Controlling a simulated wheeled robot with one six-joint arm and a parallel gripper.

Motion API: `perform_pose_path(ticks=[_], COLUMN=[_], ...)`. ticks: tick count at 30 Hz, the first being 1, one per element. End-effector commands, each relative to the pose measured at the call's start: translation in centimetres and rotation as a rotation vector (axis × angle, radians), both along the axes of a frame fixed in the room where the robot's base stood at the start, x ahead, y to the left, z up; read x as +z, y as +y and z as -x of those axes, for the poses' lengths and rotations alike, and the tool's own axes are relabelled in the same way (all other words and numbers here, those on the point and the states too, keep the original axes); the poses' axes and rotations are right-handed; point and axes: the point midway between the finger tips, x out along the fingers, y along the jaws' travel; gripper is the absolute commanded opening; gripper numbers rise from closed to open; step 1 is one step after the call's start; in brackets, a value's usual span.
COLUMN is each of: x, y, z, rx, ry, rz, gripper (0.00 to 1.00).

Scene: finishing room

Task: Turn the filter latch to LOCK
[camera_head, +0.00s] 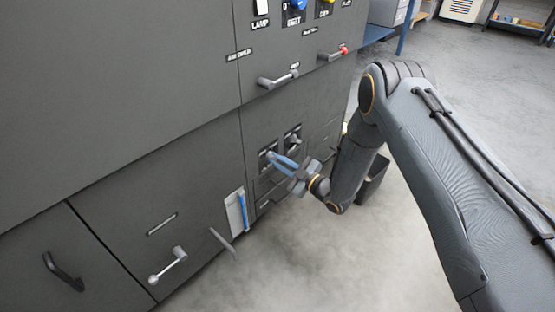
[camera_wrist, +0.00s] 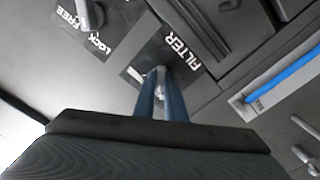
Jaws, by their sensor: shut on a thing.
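The filter latch sits on a dark plate lettered FILTER (camera_wrist: 165,62) low on the grey machine front. My gripper (camera_wrist: 161,80) has its two blue fingers closed around the latch's small grey handle (camera_wrist: 160,76), of which only the end shows between them. In the head view my gripper (camera_head: 274,158) reaches the plate from the right and covers most of it. A small white mark shows beside the fingers in the wrist view. The fingers and palm hide the rest of the latch, so I cannot tell which way it points.
A neighbouring plate with a grey lever (camera_wrist: 88,12) bears the words FREE and LOCK. A white panel with a blue strip (camera_head: 243,211) is to the left in the head view. Bar handles (camera_head: 278,79) and a ball-ended lever (camera_head: 168,265) stick out. Open floor lies right.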

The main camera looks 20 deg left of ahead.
Motion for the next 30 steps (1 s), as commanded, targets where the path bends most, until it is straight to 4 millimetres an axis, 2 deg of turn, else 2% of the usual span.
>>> perform_pose_path(ticks=[10, 27, 28, 30], x=[-0.11, -0.14, -0.15, -0.13], y=[-0.07, -0.07, -0.07, -0.06], z=[0.06, 0.04, 0.05, 0.04], rx=[0.000, 0.000, 0.000, 0.000], ry=[-0.135, -0.163, -0.162, -0.162], rz=[0.058, 0.070, 0.069, 0.069], gripper=[0.00, 0.00, 0.14, 0.26])
